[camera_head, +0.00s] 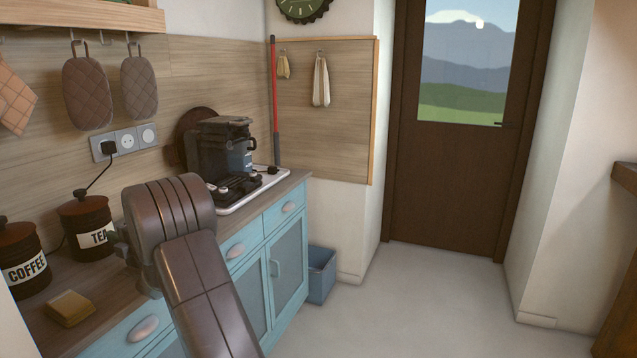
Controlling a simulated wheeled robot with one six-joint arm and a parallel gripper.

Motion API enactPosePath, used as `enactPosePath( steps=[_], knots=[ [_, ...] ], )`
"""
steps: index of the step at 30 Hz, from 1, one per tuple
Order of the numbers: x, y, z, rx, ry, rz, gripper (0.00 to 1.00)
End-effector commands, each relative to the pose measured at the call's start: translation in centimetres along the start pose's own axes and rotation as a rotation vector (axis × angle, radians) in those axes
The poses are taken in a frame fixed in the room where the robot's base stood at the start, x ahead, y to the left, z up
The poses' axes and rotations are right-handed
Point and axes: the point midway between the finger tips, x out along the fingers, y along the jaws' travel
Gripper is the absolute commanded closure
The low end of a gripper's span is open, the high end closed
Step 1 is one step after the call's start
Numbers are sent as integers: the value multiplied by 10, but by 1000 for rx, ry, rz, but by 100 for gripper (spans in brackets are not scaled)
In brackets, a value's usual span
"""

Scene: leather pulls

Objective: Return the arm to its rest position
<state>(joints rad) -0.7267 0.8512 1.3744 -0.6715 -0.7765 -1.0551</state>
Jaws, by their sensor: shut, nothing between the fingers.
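My own arm rises from the bottom of the head view, in front of the counter. It bends at a thick brown joint at the left of centre, and a part of it shows just behind and below this bend. My gripper is not visible in this view. The arm hides part of the blue kitchen cabinet (287,263) and some of the wooden countertop (92,277). Whether the arm touches the counter cannot be told.
A coffee jar (22,262), a tea jar (86,228) and a yellow sponge (70,308) stand on the countertop. A coffee machine (222,147) is further back. A blue bin (320,275) stands beside the cabinet. The floor (425,310) towards the brown door (448,185) is clear.

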Motion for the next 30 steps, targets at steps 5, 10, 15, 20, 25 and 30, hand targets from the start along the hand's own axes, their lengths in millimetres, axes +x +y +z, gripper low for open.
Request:
enactPosePath(
  steps=[5, 10, 15, 20, 25, 30],
  knots=[
    [-28, 1, 0, 1, -1, -2, 100],
    [-41, 0, 0, 1, 0, -1, 100],
    [-42, 0, 0, 0, 0, 0, 100],
    [-42, 0, 0, 0, 0, 0, 100],
    [-45, 7, 6, 5, -11, 4, 100],
    [-54, 23, 18, 16, -39, 13, 100]
  ],
)
